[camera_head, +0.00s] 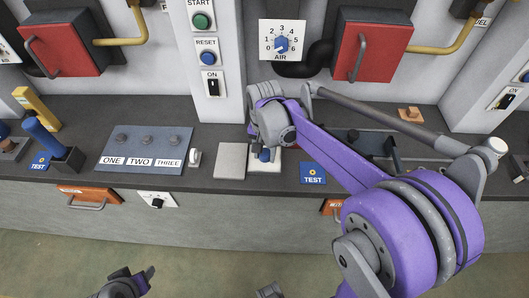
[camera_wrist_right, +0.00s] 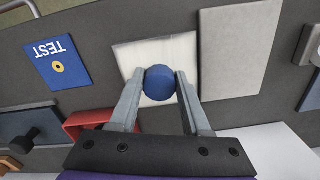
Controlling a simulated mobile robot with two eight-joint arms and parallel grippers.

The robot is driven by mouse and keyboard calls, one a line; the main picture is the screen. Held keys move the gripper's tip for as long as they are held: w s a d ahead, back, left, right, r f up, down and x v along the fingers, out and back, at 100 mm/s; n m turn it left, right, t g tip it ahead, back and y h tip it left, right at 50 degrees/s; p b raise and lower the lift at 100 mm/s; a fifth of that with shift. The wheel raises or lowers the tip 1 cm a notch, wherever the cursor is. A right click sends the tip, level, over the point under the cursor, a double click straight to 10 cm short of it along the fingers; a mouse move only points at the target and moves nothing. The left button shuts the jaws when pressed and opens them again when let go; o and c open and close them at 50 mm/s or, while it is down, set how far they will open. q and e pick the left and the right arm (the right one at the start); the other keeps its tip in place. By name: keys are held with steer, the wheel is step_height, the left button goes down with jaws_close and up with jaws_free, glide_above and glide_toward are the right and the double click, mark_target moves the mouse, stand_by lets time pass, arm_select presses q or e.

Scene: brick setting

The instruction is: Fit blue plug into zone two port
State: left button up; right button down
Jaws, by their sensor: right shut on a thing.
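The blue plug (camera_wrist_right: 160,85) is a round blue knob between the two fingers of my right gripper (camera_wrist_right: 159,76), which is shut on it. It is over a white square plate (camera_wrist_right: 187,47); I cannot tell if it touches the plate. In the head view the plug (camera_head: 265,155) shows just under my right gripper (camera_head: 263,150), partly hidden by it. The blue-grey port panel (camera_head: 112,158) lies to the left, with a row of dark round ports labelled ONE, TWO and THREE. Port two (camera_head: 146,139) is in the middle. My left gripper (camera_head: 133,282) is at the bottom edge, partly cut off.
A bare grey plate (camera_head: 231,160) lies between the panel and the white plate. A white knob (camera_head: 195,157) stands at the panel's right. A blue TEST plate (camera_head: 312,174) is to the right. A blue-handled lever (camera_head: 42,136) rises at the left. A wall column (camera_head: 213,95) stands behind.

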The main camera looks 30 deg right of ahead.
jaws_free()
stand_by(0.6)
arm_select(q)
steer(key=shift+r, duration=0.1)
arm_select(e)
steer(key=shift+r, duration=0.1)
steer(key=shift+r+p, duration=1.8)
steer(key=shift+r, duration=1.2)
arm_select(q)
steer(key=r, duration=0.1)
steer(key=w+r, duration=0.1)
steer(key=r, duration=0.2)
steer(key=shift+w+r, duration=0.2)
steer(key=shift+w, duration=0.05)
arm_select(e)
steer(key=s+a+f+n+t, duration=0.1)
steer(key=s+a+n+t, duration=0.1)
steer(key=s, duration=0.5)
steer(key=s+a+f+n+t, duration=0.1)
steer(key=s+a+n+t, duration=0.2)
steer(key=s+n, duration=0.4)
steer(key=shift+s+a+f+t, duration=0.2)
steer(key=shift+s+a+t, duration=0.1)
steer(key=shift+a, duration=0.45)
